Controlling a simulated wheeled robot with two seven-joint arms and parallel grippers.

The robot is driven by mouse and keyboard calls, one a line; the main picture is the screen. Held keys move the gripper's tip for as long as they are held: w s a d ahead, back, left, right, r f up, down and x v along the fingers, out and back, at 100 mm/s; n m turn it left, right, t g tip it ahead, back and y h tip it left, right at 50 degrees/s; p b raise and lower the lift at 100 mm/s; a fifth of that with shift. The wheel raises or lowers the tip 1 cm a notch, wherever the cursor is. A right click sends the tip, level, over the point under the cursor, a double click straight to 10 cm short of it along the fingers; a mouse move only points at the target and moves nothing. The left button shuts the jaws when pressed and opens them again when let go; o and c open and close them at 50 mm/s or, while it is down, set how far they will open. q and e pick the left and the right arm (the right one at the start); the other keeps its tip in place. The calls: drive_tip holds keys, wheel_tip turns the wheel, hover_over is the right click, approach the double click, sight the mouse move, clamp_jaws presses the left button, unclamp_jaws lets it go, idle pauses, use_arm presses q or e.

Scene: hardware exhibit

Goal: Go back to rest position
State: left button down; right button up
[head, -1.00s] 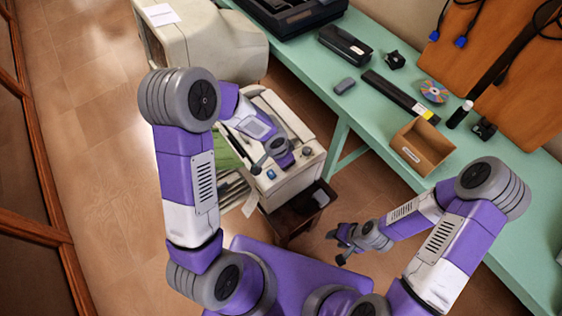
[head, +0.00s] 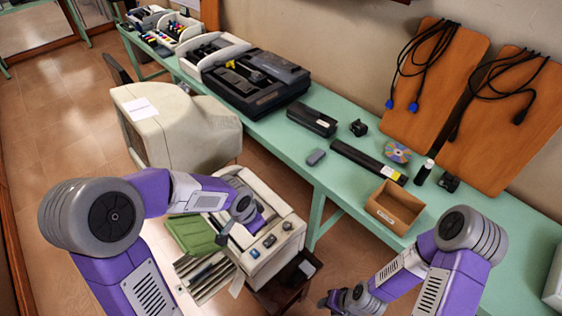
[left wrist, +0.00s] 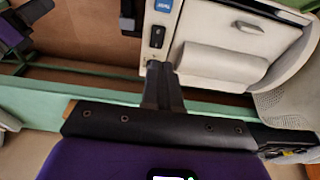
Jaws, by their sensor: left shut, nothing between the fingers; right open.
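My left arm comes in from the left over the beige printer-like machine (head: 275,235). My left gripper (head: 224,236) is above that machine's near left part, with its fingers small and partly blurred in the head view. In the left wrist view the left gripper's dark fingers (left wrist: 162,82) are together, with nothing seen between them, in front of the machine's pale panel (left wrist: 222,62). My right gripper (head: 328,300) is low at the bottom of the head view, over the floor in front of the bench. It is open and empty.
A green bench (head: 330,180) runs along the wall, holding a cardboard box (head: 394,207), a disc (head: 397,152), a black bottle (head: 423,172) and a large black device (head: 256,82). A beige monitor (head: 185,130) stands left of it. The tiled floor (head: 60,120) at left is clear.

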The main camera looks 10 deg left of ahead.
use_arm(q)
drive_tip(key=s+d+f+n+h+b, duration=0.1)
drive_tip(key=s+d+f+n, duration=0.1)
drive_tip(key=f, duration=0.6)
drive_tip(key=s+d+f+n+g+h, duration=0.1)
drive_tip(key=s+d+f+n, duration=0.1)
drive_tip(key=s+f+n, duration=0.2)
drive_tip(key=s+d+f+n+b, duration=0.1)
drive_tip(key=s+f+n, duration=0.3)
drive_tip(key=f, duration=0.7)
drive_tip(key=s+d, duration=0.1)
drive_tip(key=s, duration=0.1)
drive_tip(key=shift+s+f+h+b, duration=0.3)
drive_tip(key=shift+f+h+b, duration=0.05)
drive_tip(key=shift+f+h, duration=0.05)
drive_tip(key=shift+d, duration=0.1)
